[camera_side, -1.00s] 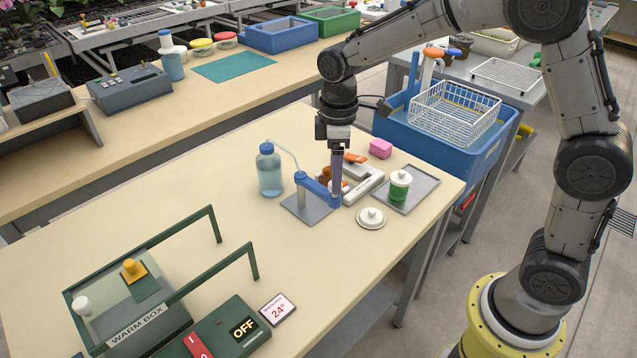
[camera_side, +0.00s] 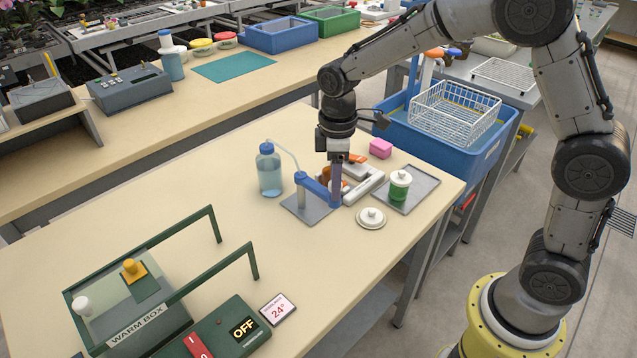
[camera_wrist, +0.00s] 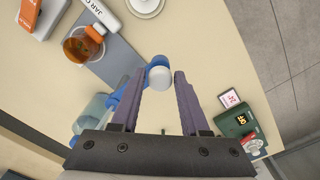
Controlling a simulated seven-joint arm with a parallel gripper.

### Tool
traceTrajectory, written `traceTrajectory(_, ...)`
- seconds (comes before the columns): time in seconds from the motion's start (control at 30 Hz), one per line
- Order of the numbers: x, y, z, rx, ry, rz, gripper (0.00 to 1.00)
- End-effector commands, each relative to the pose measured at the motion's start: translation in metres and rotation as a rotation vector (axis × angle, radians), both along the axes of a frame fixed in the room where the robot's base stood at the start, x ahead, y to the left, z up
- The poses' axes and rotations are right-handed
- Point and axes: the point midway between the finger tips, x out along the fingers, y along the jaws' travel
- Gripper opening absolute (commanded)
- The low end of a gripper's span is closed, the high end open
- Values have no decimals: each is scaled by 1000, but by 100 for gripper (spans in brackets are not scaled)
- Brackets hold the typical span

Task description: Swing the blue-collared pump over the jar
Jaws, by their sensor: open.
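The pump's blue swing arm (camera_side: 318,189) runs from a post on a grey plate (camera_side: 306,210) to a rounded outer end. A clear tube links the post to a bottle of pale blue liquid with a blue cap (camera_side: 269,172). My gripper (camera_side: 335,198) points down at the arm's outer end. In the wrist view, the open fingers (camera_wrist: 160,78) have the pale round end (camera_wrist: 158,77) between their tips; contact cannot be told. The orange-brown jar (camera_wrist: 84,46) lies away from this end, beside the white jar clamp (camera_wrist: 96,12). In the side view my gripper partly hides it.
A white lid (camera_side: 371,217) lies at the front right. A grey tray (camera_side: 421,189) holds a green-and-white container (camera_side: 400,184). A pink block (camera_side: 380,149) sits behind. The warm box (camera_side: 130,310) is front left; bare tabletop lies between.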

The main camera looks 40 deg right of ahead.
Motion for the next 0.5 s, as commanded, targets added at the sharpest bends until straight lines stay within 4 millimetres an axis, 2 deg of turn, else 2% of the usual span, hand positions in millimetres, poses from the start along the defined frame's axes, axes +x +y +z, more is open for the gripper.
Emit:
traceTrajectory(0.17, 1, -2, 0, 0, 0, -1, 45)
traceTrajectory(0.5, 5, -22, 0, 0, -1, -3, 45)
